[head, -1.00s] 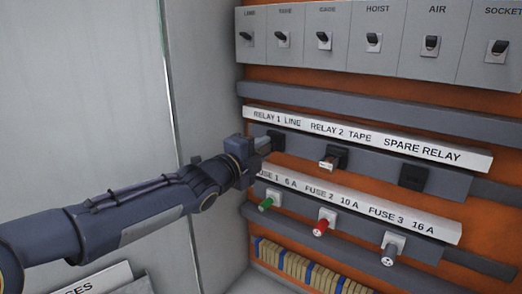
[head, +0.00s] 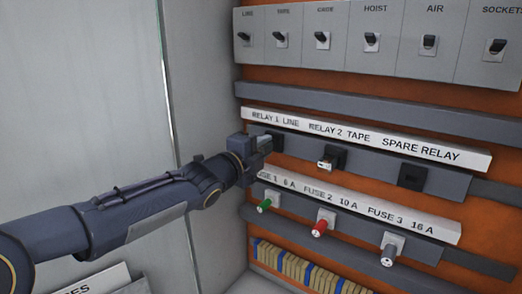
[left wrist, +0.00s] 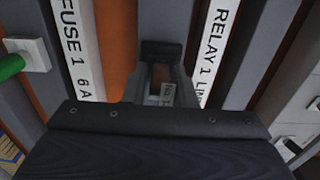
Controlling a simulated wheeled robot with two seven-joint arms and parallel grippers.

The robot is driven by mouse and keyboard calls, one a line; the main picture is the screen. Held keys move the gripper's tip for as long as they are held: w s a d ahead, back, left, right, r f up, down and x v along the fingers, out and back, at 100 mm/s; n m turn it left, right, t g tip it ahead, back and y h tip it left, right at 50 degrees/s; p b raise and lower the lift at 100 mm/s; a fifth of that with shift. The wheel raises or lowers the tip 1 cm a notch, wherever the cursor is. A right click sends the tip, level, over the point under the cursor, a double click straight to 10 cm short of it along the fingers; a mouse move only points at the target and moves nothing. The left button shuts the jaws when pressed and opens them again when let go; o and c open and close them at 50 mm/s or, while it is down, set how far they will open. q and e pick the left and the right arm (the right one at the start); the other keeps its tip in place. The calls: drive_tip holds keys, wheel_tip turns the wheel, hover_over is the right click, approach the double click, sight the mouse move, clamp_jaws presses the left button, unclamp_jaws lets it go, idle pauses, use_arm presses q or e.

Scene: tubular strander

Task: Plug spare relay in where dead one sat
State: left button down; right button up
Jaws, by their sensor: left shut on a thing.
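My left gripper (head: 265,145) is at the RELAY 1 LINE position and is shut on a small relay (left wrist: 166,95), seen between the fingers in the left wrist view. The dark relay 1 socket (head: 276,141) is just beyond the fingertips; it also shows in the left wrist view (left wrist: 161,50). I cannot tell whether the relay touches the socket or is inside it. The relay 2 unit (head: 327,163) sits in its socket under RELAY 2 TAPE. The spare relay socket (head: 412,177) is dark and empty. My right gripper is not in view.
Below is a fuse row with a green fuse (head: 265,205), a red fuse (head: 320,228) and a grey fuse (head: 388,255). A label strip (head: 360,137) runs above the relays. A row of switches (head: 370,42) is higher up. A grey cabinet wall (head: 205,130) is close at left.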

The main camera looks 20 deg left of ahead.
use_arm(q)
drive_tip(key=shift+w+d, duration=0.1)
drive_tip(key=shift+w, duration=0.2)
drive_tip(key=c, duration=1.1)
unclamp_jaws()
drive_tip(key=shift+s, duration=0.1)
drive_tip(key=s+a+f+n+g+y+p, duration=0.1)
drive_tip(key=s+a+f+n+g+y, duration=0.15)
drive_tip(key=s+n, duration=0.35)
drive_tip(key=s+a+f+n+g+y+p, duration=0.1)
drive_tip(key=s+a+f+n, duration=0.25)
drive_tip(key=s, duration=0.35)
drive_tip(key=s+a+f+n+g+y+p, duration=0.1)
drive_tip(key=s+a+f+n+y, duration=0.1)
drive_tip(key=s+a+f+n, duration=0.4)
drive_tip(key=s+d+f+n+g+h, duration=0.1)
drive_tip(key=s+d+f+n+g, duration=0.2)
drive_tip(key=s, duration=0.6)
drive_tip(key=s+d+f+n+g+h+p, duration=0.1)
drive_tip(key=s+d+f+n+g, duration=0.3)
drive_tip(key=s, duration=0.5)
drive_tip(key=shift+s+d+f+n+h, duration=0.2)
drive_tip(key=shift+d+f+n+h, duration=0.25)
drive_tip(key=shift+n+h, duration=0.15)
